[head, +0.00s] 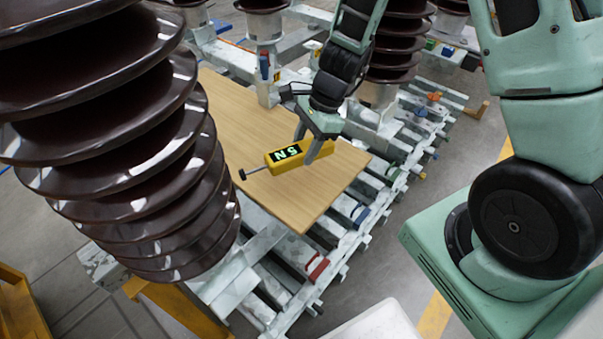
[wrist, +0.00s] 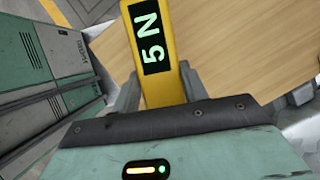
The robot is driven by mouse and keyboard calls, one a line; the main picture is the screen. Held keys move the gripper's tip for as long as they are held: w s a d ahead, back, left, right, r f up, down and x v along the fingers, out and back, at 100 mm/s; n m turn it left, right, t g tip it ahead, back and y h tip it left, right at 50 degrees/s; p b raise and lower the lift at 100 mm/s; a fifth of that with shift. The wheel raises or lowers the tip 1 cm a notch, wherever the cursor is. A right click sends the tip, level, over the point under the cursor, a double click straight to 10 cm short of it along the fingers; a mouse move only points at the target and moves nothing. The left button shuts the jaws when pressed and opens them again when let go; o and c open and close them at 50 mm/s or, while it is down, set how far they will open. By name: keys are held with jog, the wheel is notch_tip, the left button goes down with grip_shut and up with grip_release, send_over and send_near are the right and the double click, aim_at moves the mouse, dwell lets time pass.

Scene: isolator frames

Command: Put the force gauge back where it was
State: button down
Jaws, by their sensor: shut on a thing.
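The force gauge (head: 301,158) is a yellow bar with a black display reading "5 N" and a thin rod with a dark round tip at its left end. My gripper (head: 314,150) is shut on it near its right part, above the wooden board (head: 262,120). In the wrist view the force gauge (wrist: 153,50) stands between my two fingers, its display facing the camera. Its rod end is out of that view. I cannot tell for sure whether the gauge touches the board.
A large brown ribbed insulator (head: 130,140) fills the left foreground. More insulators (head: 395,45) stand at the back. White metal frames with coloured clamps (head: 316,267) lie around and under the board. The board is otherwise bare.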

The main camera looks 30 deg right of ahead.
aim_at(299, 177)
jog(key=shift+f+b, duration=0.65)
jog(key=shift+f, duration=2.5)
jog(key=shift+f, duration=0.2)
jog(key=c, duration=0.8)
grip_release()
jog(key=shift+o, duration=0.2)
